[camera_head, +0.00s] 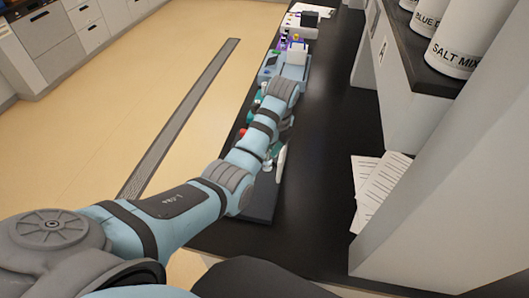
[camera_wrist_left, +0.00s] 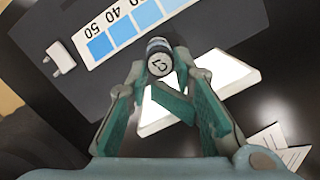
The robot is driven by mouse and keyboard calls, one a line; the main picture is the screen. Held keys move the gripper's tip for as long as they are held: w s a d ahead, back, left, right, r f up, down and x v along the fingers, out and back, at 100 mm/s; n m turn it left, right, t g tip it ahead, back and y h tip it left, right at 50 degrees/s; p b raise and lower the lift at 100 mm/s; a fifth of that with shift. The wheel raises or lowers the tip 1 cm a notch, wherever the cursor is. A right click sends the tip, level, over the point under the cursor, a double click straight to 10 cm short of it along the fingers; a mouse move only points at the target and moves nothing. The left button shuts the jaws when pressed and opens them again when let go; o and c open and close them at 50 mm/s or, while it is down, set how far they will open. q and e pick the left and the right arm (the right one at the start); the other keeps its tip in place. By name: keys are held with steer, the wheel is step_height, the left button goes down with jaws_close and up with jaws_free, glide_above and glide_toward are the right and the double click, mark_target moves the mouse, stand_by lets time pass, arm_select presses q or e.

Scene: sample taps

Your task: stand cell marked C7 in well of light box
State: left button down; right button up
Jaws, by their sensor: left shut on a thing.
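In the left wrist view, my left gripper (camera_wrist_left: 163,74) has its teal-padded fingers closed around a small dark, round-ended cell (camera_wrist_left: 160,62). Its pale end faces the camera with a mark that looks like C7, turned in the picture. A bright white panel (camera_wrist_left: 236,76), apparently the light box, lies below and behind the fingers, which hide part of it. I cannot make out its well, or the gap between cell and panel. In the head view my left arm reaches along the bench, and the held cell cannot be made out.
A white strip with numbered blue squares (camera_wrist_left: 124,31) lies beyond the gripper, with a small white block (camera_wrist_left: 61,58) beside it. Paper sheets (camera_head: 376,187) lie on the black bench, right of my arm. A shelf with labelled white jars (camera_head: 456,45) overhangs at the right.

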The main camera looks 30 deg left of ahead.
arm_select(q)
steer(key=shift+s+d+f+b, duration=0.1)
steer(key=shift+d+f+b, duration=0.25)
steer(key=shift+d+f, duration=0.3)
steer(key=shift+a, duration=0.1)
arm_select(e)
steer(key=shift+s+a+f, duration=0.1)
steer(key=shift+s+f, duration=0.25)
steer(key=shift+s, duration=0.2)
arm_select(q)
steer(key=c, duration=1.6)
jaws_free()
steer(key=shift+w+r, duration=0.35)
steer(key=shift+w, duration=0.05)
steer(key=o, duration=0.3)
steer(key=shift+w, duration=0.3)
steer(key=shift+o, duration=1.1)
steer(key=shift+w+d+f, duration=0.25)
steer(key=shift+w+f, duration=0.3)
steer(key=shift+f, duration=0.3)
steer(key=shift+s+a, duration=0.15)
steer(key=shift+a, duration=0.05)
arm_select(e)
steer(key=shift+w+f, duration=0.2)
steer(key=shift+w, duration=0.55)
arm_select(q)
steer(key=shift+o, duration=0.2)
arm_select(e)
steer(key=shift+w, duration=0.1)
